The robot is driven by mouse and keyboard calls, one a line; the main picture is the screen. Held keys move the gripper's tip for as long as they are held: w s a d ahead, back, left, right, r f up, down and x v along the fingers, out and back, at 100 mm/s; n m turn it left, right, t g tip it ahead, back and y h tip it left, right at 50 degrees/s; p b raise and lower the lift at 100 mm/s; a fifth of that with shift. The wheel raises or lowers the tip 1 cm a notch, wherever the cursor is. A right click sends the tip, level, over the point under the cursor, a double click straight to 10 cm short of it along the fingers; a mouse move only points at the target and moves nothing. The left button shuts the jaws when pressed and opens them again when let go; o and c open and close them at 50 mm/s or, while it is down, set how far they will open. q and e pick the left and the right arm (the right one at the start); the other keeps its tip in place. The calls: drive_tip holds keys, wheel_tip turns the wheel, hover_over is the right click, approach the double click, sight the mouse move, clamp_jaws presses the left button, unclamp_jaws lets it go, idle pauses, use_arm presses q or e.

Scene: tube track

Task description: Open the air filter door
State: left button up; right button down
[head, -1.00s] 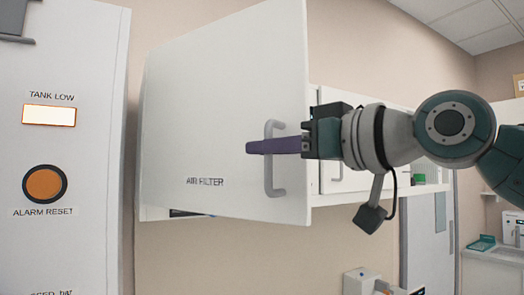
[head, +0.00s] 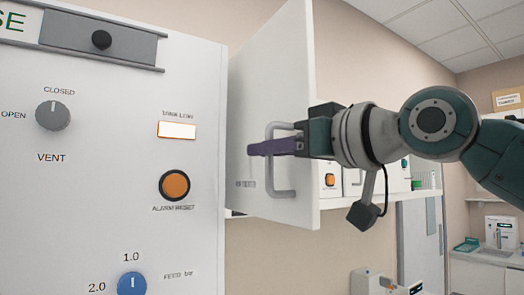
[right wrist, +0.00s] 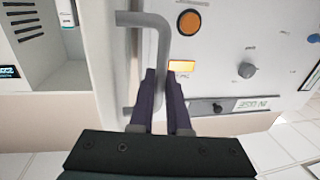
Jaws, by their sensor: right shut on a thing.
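The white air filter door (head: 275,85) stands swung out from the wall in the head view, seen at a steep slant. Its small label is low on the face. A grey bar handle (head: 281,193) is fixed near its free edge. My right gripper (head: 252,149) is shut on the handle, its purple fingers reaching across the bar. In the right wrist view the handle (right wrist: 162,42) runs between the two fingertips (right wrist: 159,76). My left gripper is not in view.
A white control panel (head: 90,220) with a knob, an orange button (head: 174,186) and a blue dial stands left of the door. White cabinets with a shelf (head: 395,195) are behind my right arm. A counter (head: 490,257) is at the far right.

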drive_tip(key=shift+s+a, duration=0.1)
drive_tip(key=shift+a, duration=0.15)
drive_tip(key=c, duration=1.2)
unclamp_jaws()
drive_tip(key=shift+o, duration=0.2)
drive_tip(key=v, duration=1)
